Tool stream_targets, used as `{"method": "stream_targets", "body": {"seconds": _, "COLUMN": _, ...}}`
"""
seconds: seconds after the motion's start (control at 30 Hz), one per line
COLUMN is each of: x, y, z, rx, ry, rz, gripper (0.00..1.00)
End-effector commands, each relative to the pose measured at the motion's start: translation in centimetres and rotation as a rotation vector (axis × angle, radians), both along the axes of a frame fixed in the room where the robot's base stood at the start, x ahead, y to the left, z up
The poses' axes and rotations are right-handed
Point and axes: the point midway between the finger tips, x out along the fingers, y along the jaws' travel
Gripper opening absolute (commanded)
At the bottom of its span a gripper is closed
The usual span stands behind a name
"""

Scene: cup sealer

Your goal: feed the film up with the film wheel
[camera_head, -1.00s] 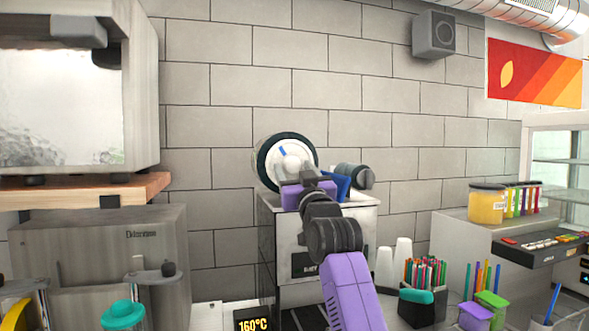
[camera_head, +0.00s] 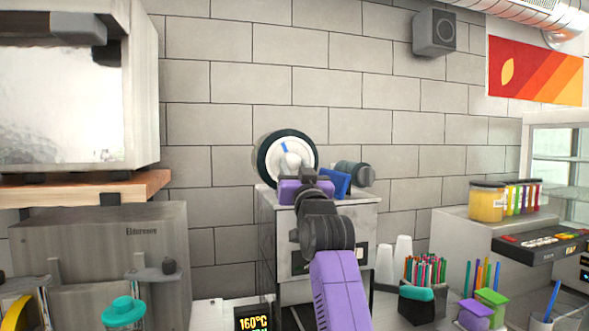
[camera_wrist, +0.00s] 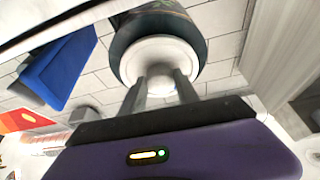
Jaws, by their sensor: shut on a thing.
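The film wheel (camera_head: 272,147) is a round white disc with a dark rim and a short blue mark. It stands upright on top of the pale cup sealer (camera_head: 345,215). In the wrist view the film wheel (camera_wrist: 142,50) is straight ahead, with a pale round knob (camera_wrist: 160,76) at its centre. My gripper (camera_head: 296,168) is in front of the wheel. In the wrist view the two fingers of my gripper (camera_wrist: 159,88) close on both sides of the knob. My wrist and arm hide part of the sealer's top and front.
A blue part (camera_head: 337,183) and a dark cylinder (camera_head: 353,174) sit right of the wheel on the sealer. White cups (camera_head: 403,250) and a holder of coloured sticks (camera_head: 426,270) stand at the lower right. A brick wall is behind.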

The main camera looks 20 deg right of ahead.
Motion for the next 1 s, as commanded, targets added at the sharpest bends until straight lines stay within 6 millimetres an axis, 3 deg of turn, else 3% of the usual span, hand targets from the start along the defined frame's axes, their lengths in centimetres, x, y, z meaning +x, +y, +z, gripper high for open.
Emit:
{"method": "stream_targets", "body": {"seconds": 0.3, "x": -0.06, "y": 0.45, "z": 0.36, "rx": 0.235, "ry": -0.004, "rz": 0.002, "gripper": 0.0}}
{"method": "stream_targets", "body": {"seconds": 0.73, "x": -0.06, "y": 0.3, "z": 0.25, "rx": 0.273, "ry": -0.004, "rz": 0.0, "gripper": 0.0}}
{"method": "stream_targets", "body": {"seconds": 0.77, "x": -0.06, "y": 0.3, "z": 0.25, "rx": 0.273, "ry": -0.004, "rz": 0.0, "gripper": 0.41}}
{"method": "stream_targets", "body": {"seconds": 0.8, "x": -0.05, "y": 0.31, "z": 0.24, "rx": 0.273, "ry": -0.004, "rz": 0.0, "gripper": 0.49}}
{"method": "stream_targets", "body": {"seconds": 0.87, "x": -0.05, "y": 0.31, "z": 0.22, "rx": 0.273, "ry": -0.003, "rz": 0.0, "gripper": 0.59}}
{"method": "stream_targets", "body": {"seconds": 1.0, "x": -0.03, "y": 0.32, "z": 0.16, "rx": 0.273, "ry": -0.002, "rz": 0.0, "gripper": 0.59}}
